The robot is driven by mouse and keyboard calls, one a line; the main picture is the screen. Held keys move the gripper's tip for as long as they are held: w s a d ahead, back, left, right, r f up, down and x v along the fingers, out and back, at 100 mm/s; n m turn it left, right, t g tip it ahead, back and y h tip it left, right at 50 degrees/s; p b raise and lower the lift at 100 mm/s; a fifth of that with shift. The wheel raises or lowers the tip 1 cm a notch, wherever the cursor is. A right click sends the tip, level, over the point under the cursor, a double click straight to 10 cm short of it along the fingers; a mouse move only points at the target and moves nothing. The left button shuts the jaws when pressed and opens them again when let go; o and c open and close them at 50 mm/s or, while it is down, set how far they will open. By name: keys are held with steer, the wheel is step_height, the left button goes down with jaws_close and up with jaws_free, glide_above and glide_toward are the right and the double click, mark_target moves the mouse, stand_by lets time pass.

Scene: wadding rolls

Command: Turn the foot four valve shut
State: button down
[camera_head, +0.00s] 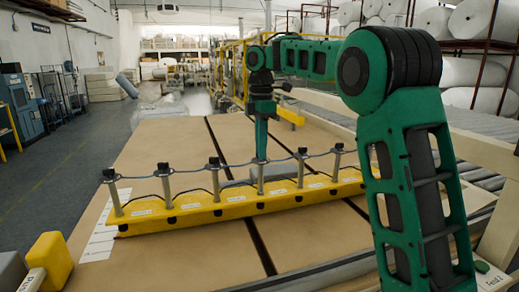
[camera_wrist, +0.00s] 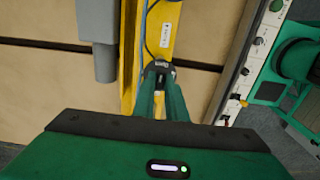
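A long yellow bar (camera_head: 230,207) lies across the brown table and carries several upright metal posts with black valve tops. Labels on the bar's front are too small to read. The fourth post from the left (camera_head: 260,179) stands under my gripper (camera_head: 261,155), which points straight down at its top. The fingers hide that post's valve in the head view. In the wrist view, my gripper's green fingers (camera_wrist: 160,82) reach down on either side of a small dark valve top (camera_wrist: 158,68) over the yellow bar. I cannot tell whether the fingers press on it.
A thin hose or cable (camera_head: 190,170) runs between the posts. A grey box (camera_wrist: 97,22) stands beside the bar. A yellow block (camera_head: 50,261) is at the near left. A panel with buttons (camera_wrist: 250,65) and rollers lie to the right. The brown table (camera_head: 165,150) is mostly bare.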

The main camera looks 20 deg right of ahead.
steer(key=shift+w+r+m, duration=0.1)
steer(key=shift+m, duration=0.3)
steer(key=m, duration=0.4)
steer(key=shift+m, duration=0.4)
steer(key=m, duration=0.9)
steer(key=shift+m, duration=1.6)
steer(key=c, duration=1.8)
jaws_free()
steer(key=shift+w, duration=0.1)
